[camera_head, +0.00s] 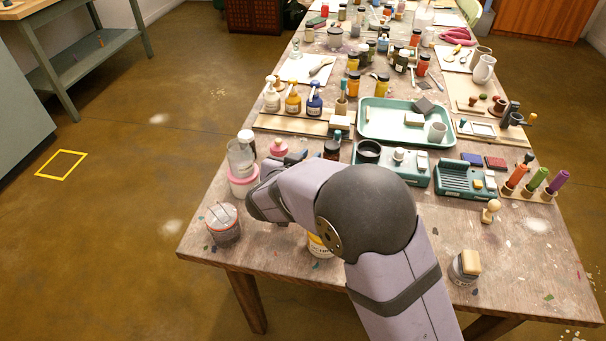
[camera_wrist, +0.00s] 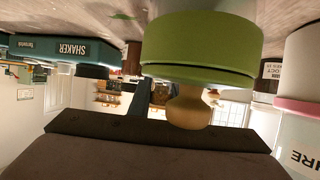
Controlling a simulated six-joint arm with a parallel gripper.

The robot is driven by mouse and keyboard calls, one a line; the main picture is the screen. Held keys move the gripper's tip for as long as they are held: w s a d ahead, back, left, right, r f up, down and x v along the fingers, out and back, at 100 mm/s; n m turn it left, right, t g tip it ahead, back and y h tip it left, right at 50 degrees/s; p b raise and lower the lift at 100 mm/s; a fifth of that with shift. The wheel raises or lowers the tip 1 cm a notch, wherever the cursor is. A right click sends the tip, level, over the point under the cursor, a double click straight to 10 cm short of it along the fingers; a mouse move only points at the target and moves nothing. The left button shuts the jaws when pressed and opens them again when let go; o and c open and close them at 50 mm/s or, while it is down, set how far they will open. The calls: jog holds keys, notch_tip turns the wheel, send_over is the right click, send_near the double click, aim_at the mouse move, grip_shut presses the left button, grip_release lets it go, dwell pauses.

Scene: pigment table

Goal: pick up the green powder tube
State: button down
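The green powder tube (camera_head: 538,179) stands upright in a small wooden rack at the right edge of the table. An orange tube (camera_head: 517,176) and a purple tube (camera_head: 558,181) stand on either side of it. My arm's dark far end is low over the table's left front, well away from the rack, and no fingertips can be made out there. In the wrist view, which is upside down, a dark part of my gripper (camera_wrist: 160,132) spans the bottom. Its opening is not clear. A broad green cylinder (camera_wrist: 200,48) with a wooden knob is close ahead; I cannot tell that it is the tube.
A teal device marked SHAKER (camera_wrist: 62,50) shows in the wrist view. A teal scale (camera_head: 466,180) and a wooden peg figure (camera_head: 490,211) stand left of the rack.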

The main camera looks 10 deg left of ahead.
jog(key=shift+r, duration=0.1)
notch_tip(320, 180, up, 10)
jog(key=p, duration=0.2)
dwell(0.5)
